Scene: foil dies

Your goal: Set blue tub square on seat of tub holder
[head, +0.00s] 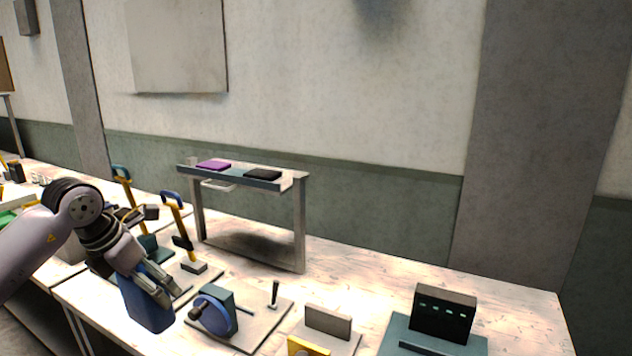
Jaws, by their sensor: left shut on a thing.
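The blue tub (147,312) is a dark blue block-like shape at the lower left, over the front edge of the bench. My left gripper (163,290) reaches down from the left and is shut on the upper part of the tub. The gripper's fingers hide part of the tub's top. I cannot tell for sure which fixture is the tub holder. My right gripper is not in view.
Close right of the tub stands a fixture with a blue disc (211,317) on a grey board. Two yellow-handled tools stand behind. A raised shelf (302,185) holds purple and black pads. A dark green slotted block (443,313) stands right. The bench's right end (520,310) is clear.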

